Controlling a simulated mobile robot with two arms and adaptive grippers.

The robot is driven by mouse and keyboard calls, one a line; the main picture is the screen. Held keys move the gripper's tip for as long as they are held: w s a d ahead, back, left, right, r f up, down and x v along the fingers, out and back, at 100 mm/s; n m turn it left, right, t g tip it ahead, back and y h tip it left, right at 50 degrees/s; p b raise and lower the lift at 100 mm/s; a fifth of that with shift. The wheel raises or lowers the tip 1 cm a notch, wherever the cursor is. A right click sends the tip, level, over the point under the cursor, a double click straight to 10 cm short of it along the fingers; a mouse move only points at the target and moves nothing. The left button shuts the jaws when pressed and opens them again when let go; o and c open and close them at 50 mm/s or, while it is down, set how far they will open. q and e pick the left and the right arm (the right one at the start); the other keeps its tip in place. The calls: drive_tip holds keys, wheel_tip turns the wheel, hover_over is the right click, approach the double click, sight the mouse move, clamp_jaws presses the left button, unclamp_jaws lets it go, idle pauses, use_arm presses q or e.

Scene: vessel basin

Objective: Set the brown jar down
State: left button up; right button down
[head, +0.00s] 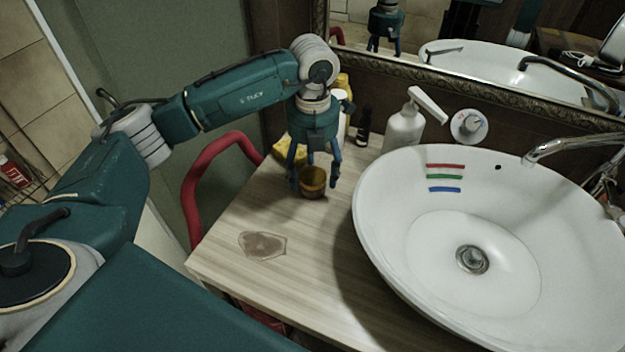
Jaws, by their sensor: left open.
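The brown jar (313,184) stands upright on the wooden counter (330,265), left of the basin. It is small and amber-brown, with an opening showing at its top. My left gripper (314,183) points down over the jar. Its fingers are open and spread around the jar's sides; I cannot tell whether any finger touches it. My right gripper does not show.
The white basin (400,250) with a tap (570,145) fills the right side. A white pump bottle (403,130), a dark small bottle (364,127) and a yellow item (282,150) stand behind. A brown stain (262,245) marks the front counter, which is otherwise clear.

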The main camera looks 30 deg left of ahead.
sight(313, 175)
use_arm(q)
wheel_tip(313, 175, up, 9)
drive_tip(key=b, duration=0.1)
idle(0.6)
